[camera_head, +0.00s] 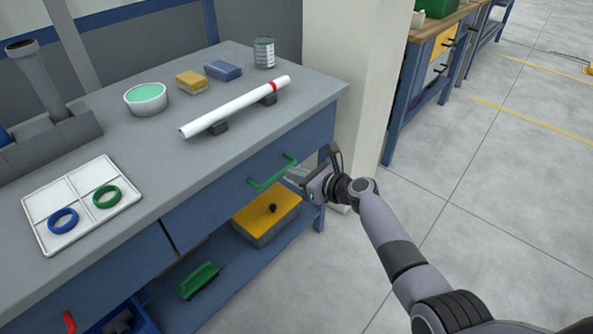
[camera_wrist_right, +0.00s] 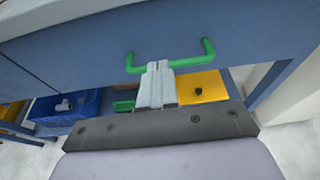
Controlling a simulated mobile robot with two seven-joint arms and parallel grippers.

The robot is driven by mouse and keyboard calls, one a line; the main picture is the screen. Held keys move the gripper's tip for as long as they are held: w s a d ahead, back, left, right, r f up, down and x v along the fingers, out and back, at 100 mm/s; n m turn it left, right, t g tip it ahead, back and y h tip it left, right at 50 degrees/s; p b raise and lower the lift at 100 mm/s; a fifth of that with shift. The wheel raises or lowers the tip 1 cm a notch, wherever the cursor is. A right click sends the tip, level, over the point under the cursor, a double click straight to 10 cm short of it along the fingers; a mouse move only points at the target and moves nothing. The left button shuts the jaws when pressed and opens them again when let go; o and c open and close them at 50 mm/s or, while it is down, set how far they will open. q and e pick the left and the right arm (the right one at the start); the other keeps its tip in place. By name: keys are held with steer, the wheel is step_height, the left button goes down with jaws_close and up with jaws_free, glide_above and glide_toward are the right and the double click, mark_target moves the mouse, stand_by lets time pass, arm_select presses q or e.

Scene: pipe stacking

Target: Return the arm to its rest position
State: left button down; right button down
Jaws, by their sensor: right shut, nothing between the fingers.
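My right gripper (camera_head: 290,174) is in front of the workbench's blue drawer, close to the green drawer handle (camera_head: 272,171). In the right wrist view its fingers (camera_wrist_right: 157,83) are together with nothing between them. They overlap the middle of the green handle (camera_wrist_right: 208,56) in that view; I cannot tell whether they touch it. The drawer looks shut. My right arm reaches in from the lower right of the head view. My left gripper is not in view.
On the grey bench (camera_head: 240,142) a white pipe (camera_head: 236,106) with a red band rests on dark supports. A white tray (camera_head: 81,228) holds a blue ring (camera_head: 63,221) and a green ring (camera_head: 107,197). A yellow-lidded box (camera_head: 268,212) sits on the lower shelf.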

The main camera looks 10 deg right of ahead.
steer(key=shift+s+d+r, duration=0.15)
steer(key=shift+s+d, duration=0.15)
steer(key=shift+s, duration=0.1)
steer(key=s+d+f+n+h+p, duration=0.2)
steer(key=s+d+f+n+h, duration=0.15)
steer(key=s+n, duration=0.4)
steer(key=s+d+f+n+h+p, duration=0.25)
steer(key=s+d+f+n, duration=0.3)
steer(key=s, duration=0.35)
steer(key=s+d+r+n+p, duration=0.1)
steer(key=s+r+n+p, duration=0.1)
steer(key=s+n, duration=0.6)
steer(key=s+d+r+n+h+p, duration=0.1)
steer(key=s+r+n, duration=0.3)
steer(key=s+n, duration=0.5)
steer(key=shift+s+d+r+p, duration=0.3)
steer(key=shift+d+p, duration=0.1)
steer(key=shift+d, duration=0.15)
steer(key=shift+w+a, duration=0.1)
steer(key=shift+w, duration=0.05)
